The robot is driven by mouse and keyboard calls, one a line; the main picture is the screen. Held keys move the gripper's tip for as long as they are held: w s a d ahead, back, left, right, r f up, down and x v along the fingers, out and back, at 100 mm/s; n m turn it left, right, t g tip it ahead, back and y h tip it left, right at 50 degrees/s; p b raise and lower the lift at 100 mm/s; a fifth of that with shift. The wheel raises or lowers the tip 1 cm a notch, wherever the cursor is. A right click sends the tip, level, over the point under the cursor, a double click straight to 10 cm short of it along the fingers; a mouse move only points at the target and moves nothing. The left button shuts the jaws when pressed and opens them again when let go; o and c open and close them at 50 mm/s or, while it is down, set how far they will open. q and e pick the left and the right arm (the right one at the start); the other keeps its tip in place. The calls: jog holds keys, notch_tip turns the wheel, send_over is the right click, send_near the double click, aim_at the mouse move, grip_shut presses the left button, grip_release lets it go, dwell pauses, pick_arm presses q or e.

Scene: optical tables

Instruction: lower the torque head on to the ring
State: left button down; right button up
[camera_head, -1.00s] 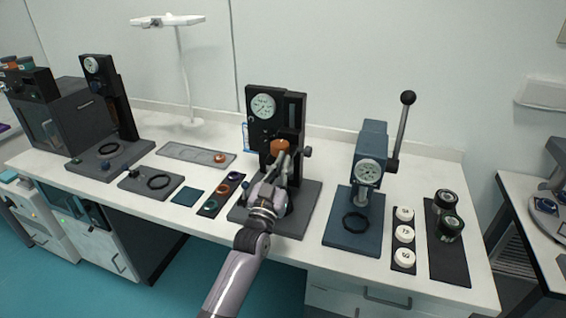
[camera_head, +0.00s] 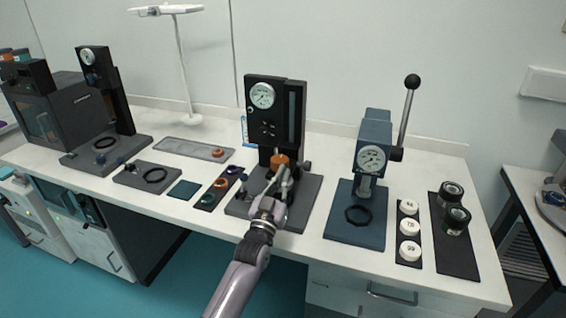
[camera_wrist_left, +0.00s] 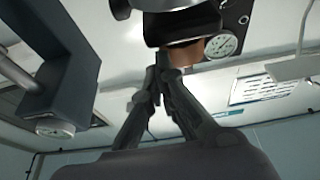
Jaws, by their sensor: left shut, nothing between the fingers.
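The black torque stand (camera_head: 292,110) with a round dial stands mid-table. An orange part (camera_head: 280,160), apparently on its torque head, sits low on the column. It also shows in the wrist view (camera_wrist_left: 184,54), with a dark block beside it. My left gripper (camera_head: 285,174) is shut and empty. Its fingertips are right at the orange part, seemingly touching it. In the wrist view the closed fingertips (camera_wrist_left: 163,64) meet near the dark block. The ring under the head cannot be made out; my gripper and wrist cover that part of the grey base (camera_head: 306,200). My right gripper is out of view.
A strip of coloured rings (camera_head: 221,184) lies left of the stand. Another black stand (camera_head: 105,90) is far left.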

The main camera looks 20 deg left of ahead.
pick_arm(q)
jog(key=s, duration=0.9)
jog(key=shift+s+a+b, duration=0.15)
jog(key=shift+s+b, duration=0.2)
jog(key=shift+b, duration=0.05)
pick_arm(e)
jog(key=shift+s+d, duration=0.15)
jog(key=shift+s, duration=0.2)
